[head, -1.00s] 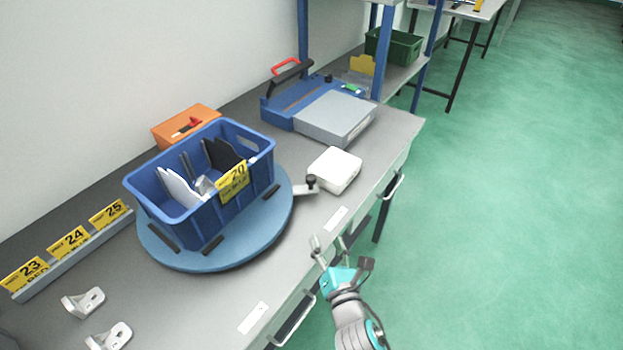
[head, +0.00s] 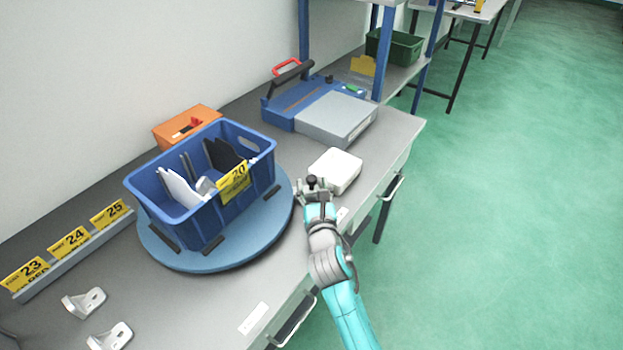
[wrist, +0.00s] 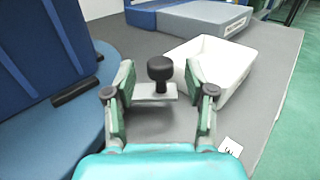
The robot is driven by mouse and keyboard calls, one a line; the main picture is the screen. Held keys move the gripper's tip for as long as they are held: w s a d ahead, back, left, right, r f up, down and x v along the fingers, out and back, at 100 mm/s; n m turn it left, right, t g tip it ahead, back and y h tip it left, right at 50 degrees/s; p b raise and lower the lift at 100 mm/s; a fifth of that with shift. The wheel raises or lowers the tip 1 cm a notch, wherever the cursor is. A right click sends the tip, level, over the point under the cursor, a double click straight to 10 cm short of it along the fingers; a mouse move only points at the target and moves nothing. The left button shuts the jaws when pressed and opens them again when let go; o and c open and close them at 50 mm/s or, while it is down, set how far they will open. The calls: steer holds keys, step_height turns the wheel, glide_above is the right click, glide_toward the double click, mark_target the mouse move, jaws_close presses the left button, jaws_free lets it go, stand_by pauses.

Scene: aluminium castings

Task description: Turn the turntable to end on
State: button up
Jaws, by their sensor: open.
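The round blue turntable (head: 262,236) lies on the grey bench and carries a blue crate (head: 208,222) with a yellow label reading 20. A small black knob (head: 312,181) on a grey arm stands at the turntable's right edge. My gripper (head: 313,190) is at this knob, coming from the front. In the wrist view the knob (wrist: 160,68) stands upright between the two fingertips of my open gripper (wrist: 160,85), with a gap on both sides. The far part of the turntable is hidden by the crate.
A white tray (head: 335,170) stands just beyond the knob, close to my gripper. A grey and blue device (head: 335,117) is farther back. An orange box (head: 187,128) is behind the crate. Metal brackets (head: 84,302) lie at the front left. Bare bench lies right of the tray.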

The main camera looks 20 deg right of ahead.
steer(key=shift+w+d, duration=0.2)
steer(key=shift+w, duration=1.25)
jaws_close()
